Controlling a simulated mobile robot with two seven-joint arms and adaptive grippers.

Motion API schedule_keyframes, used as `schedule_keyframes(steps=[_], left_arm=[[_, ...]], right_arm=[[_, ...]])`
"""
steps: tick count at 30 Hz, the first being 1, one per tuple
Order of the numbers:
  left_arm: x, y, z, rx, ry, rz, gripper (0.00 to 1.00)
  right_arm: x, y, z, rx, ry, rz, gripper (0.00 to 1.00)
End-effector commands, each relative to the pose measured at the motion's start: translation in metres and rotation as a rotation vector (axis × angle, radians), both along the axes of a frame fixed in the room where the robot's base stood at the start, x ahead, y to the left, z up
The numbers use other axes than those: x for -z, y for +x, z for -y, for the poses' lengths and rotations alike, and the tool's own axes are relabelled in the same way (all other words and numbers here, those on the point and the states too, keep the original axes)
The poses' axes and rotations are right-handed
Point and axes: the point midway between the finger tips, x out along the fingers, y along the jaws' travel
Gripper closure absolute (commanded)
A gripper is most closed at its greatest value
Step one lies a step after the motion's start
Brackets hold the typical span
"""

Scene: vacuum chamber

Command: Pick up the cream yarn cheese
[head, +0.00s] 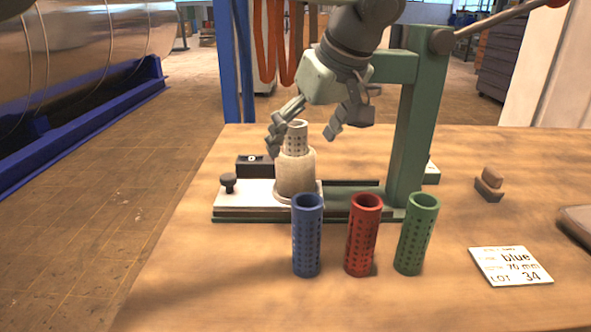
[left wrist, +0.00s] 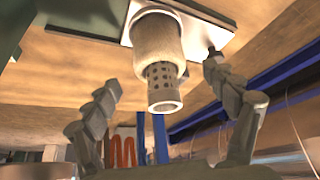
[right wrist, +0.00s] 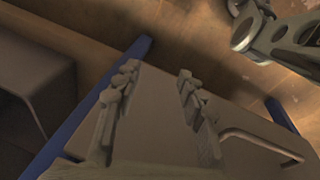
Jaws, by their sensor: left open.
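The cream yarn cheese (head: 295,175) stands upright on the white base of a green press-like stand, wound round a pale perforated tube (head: 297,137) that sticks out of its top. My left gripper (head: 302,139) is open above the cheese, one finger on each side of the tube's upper end. In the left wrist view the cheese (left wrist: 157,45) shows between the spread fingers, with gaps on both sides. My right gripper (right wrist: 158,70) is away from the stand, in the right wrist view only. Its fingers are apart with nothing between them.
Blue (head: 307,240), red (head: 362,240) and green (head: 415,240) perforated tubes stand in front of the stand. The green upright (head: 411,140) rises close right of my left gripper. A label card (head: 510,266) lies at right. The table's left front is clear.

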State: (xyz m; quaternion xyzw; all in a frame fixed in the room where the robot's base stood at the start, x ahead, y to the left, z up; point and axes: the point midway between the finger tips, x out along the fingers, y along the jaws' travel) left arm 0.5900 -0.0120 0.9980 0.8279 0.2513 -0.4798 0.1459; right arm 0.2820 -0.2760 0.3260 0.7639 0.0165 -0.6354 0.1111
Motion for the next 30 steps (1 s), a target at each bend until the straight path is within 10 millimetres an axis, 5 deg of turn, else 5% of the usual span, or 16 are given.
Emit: schedule_keyframes(steps=[8, 13, 26, 30], left_arm=[[0.027, 0.013, -0.009, -0.001, 0.001, -0.001, 0.15], [0.039, 0.018, -0.013, -0.001, 0.0, 0.0, 0.15], [0.044, 0.021, -0.015, 0.0, 0.001, 0.0, 0.15], [0.043, 0.021, -0.015, 0.0, 0.001, 0.0, 0.32]], right_arm=[[-0.002, 0.013, 0.003, 0.004, -0.003, 0.013, 0.6], [-0.039, 0.033, -0.006, 0.033, 0.021, 0.051, 0.6], [-0.057, 0.04, -0.009, 0.043, 0.03, 0.061, 0.6], [-0.056, 0.04, -0.009, 0.043, 0.03, 0.061, 0.6]])
